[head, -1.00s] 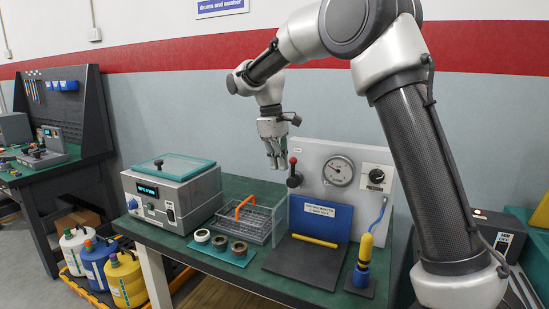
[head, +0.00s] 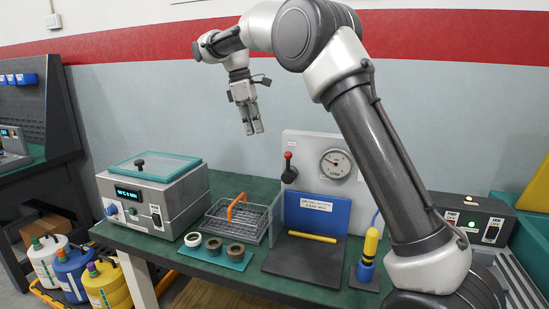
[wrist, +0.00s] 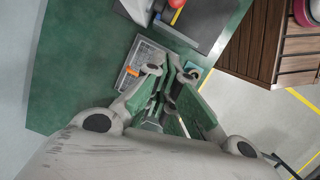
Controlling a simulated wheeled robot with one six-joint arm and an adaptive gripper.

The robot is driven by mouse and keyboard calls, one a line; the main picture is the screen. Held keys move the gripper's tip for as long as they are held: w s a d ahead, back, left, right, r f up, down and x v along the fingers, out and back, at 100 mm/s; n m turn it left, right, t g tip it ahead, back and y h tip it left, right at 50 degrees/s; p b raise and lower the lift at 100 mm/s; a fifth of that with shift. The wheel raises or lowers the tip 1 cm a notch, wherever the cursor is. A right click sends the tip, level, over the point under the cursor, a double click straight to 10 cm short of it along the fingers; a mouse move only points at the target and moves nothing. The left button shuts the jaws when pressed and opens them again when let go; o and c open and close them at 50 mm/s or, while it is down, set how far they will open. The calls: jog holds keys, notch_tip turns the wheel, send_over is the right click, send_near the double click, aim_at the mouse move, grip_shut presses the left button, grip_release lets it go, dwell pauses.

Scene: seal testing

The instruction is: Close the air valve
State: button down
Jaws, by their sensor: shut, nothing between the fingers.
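The air valve (head: 290,174) is on the left part of the grey test panel. Its lever stands upright with a red ball (head: 288,155) on top. A round pressure gauge (head: 336,163) sits to its right on the same panel. My gripper (head: 256,132) is shut and empty, pointing down, above and to the left of the valve and apart from it in the picture. In the wrist view its fingers (wrist: 170,88) show over the wire basket and the green bench. A red thing and a yellow one show at that view's top edge; I cannot tell if the red one is the lever ball.
The green bench (head: 175,235) holds a heated box (head: 155,190), a wire basket (head: 245,218) with an orange handle, several rings on a teal mat (head: 225,258), and a blue plate (head: 318,212) with a yellow rod. My arm hides the panel's right side. Air above the bench's left is clear.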

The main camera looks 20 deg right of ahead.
aim_at(289, 166)
jog(key=s+d+f, duration=0.2)
jog(key=d+f, duration=0.4)
jog(key=f, duration=0.3)
jog(key=shift+s+f, duration=0.25)
jog(key=shift+f, duration=0.1)
jog(key=shift+s+d+r+y, duration=0.1)
jog(key=shift+d+r+y, duration=0.1)
jog(key=shift+y, duration=0.1)
